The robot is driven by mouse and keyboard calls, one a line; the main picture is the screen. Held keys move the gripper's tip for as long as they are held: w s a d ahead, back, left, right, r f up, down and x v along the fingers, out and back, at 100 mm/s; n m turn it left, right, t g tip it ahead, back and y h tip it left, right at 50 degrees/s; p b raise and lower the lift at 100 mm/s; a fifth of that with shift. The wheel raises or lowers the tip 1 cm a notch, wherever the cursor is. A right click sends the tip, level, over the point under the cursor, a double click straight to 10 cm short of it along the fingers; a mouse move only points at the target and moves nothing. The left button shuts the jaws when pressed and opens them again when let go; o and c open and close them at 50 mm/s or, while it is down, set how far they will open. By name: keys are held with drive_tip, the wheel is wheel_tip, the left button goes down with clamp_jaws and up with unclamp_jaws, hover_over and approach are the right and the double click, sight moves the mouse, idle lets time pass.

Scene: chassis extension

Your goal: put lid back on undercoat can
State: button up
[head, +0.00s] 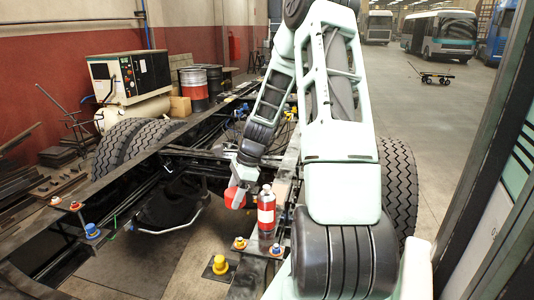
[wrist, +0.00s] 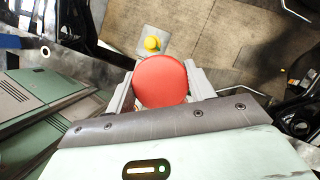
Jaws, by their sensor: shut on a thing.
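The undercoat can (head: 266,212), red with a white band, stands upright on the chassis rail. Its top is too small to tell in detail. My gripper (head: 238,190) is just left of the can, apart from it in the picture. It is shut on a round red lid (head: 232,198). In the wrist view the lid (wrist: 161,81) lies face-on between the two pale fingers of my gripper (wrist: 160,88). The can cannot be made out in the wrist view.
A large tyre (head: 398,185) stands right of my arm. Drums (head: 194,88) and a compressor (head: 130,80) stand behind. Open floor lies at the upper right.

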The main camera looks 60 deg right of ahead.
sight(265, 186)
drive_tip(key=s+d+r+m+h, duration=0.1)
drive_tip(key=s+d+r+m, duration=0.1)
drive_tip(key=m, duration=0.1)
drive_tip(key=s+d+r+m+t+h+p, duration=0.1)
drive_tip(key=s+d+r+m, duration=0.1)
drive_tip(key=d+r+m, duration=0.1)
drive_tip(key=s+d+r+m+h, duration=0.1)
drive_tip(key=d+r+m, duration=0.1)
drive_tip(key=d+m, duration=0.1)
drive_tip(key=shift+s+d+r+t+p, duration=0.15)
drive_tip(key=shift+s+r+t+p, duration=0.15)
drive_tip(key=shift+s+p, duration=0.1)
drive_tip(key=shift+s+d+m, duration=0.1)
drive_tip(key=shift+m, duration=0.2)
wheel_tip(265, 186, down, 5)
drive_tip(key=b, duration=0.4)
drive_tip(key=shift+r+b, duration=0.15)
drive_tip(key=shift+b, duration=0.15)
drive_tip(key=shift+f+b, duration=0.6)
drive_tip(key=shift+f, duration=0.25)
drive_tip(key=shift+f, duration=0.15)
idle(0.8)
drive_tip(key=o, duration=1.5)
drive_tip(key=shift+p, duration=0.3)
